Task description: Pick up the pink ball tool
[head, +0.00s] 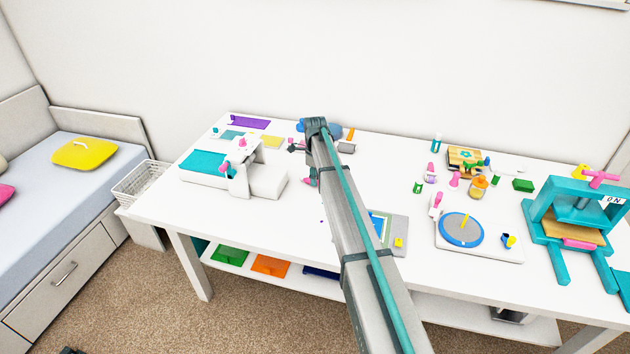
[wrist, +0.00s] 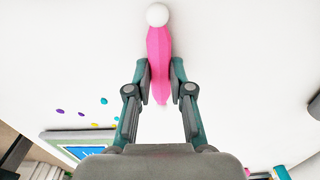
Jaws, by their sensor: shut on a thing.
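The pink ball tool (wrist: 158,48) is a pink handle with a white round ball at its end. In the wrist view it lies between the two fingers of my gripper (wrist: 162,78), its ball pointing away from the palm. The fingers press on both sides of the pink handle, so my gripper is shut on it. In the head view my gripper (head: 298,148) is small and partly hidden by my arm, over the back left part of the white table (head: 210,213). I cannot tell clearly whether the tool touches the table.
A white machine with a teal mat (head: 205,163) stands left of my gripper. A blue round turntable (head: 461,229) and a teal press (head: 570,215) stand at the right. Small coloured bits (wrist: 81,114) lie on the table near the tool. Bare table lies front left.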

